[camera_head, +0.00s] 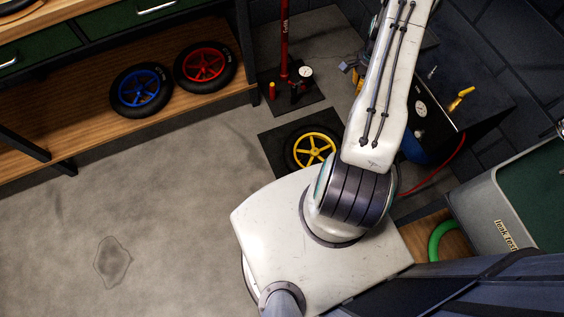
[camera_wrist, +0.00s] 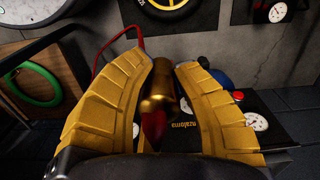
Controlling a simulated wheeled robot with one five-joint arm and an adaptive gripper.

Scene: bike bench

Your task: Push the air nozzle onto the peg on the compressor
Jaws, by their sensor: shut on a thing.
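My gripper (camera_wrist: 165,75) shows in the wrist view, its two ribbed yellow fingers closed around the air nozzle (camera_wrist: 157,92). The nozzle is a brass cylinder with a dark red pointed end towards the camera. The dark compressor (camera_wrist: 205,133) lies beyond and below the fingers, with white gauges, a red knob and a blue part. In the head view the compressor (camera_head: 447,75) stands right of my arm, with a gauge and a yellow fitting on it. I cannot make out the peg for sure, nor whether the nozzle touches it. My arm hides part of the compressor in the head view.
A red hose (camera_head: 440,168) runs along the compressor's front. A yellow-spoked wheel (camera_head: 311,147) and a red floor pump (camera_head: 285,50) stand on dark mats to its left.

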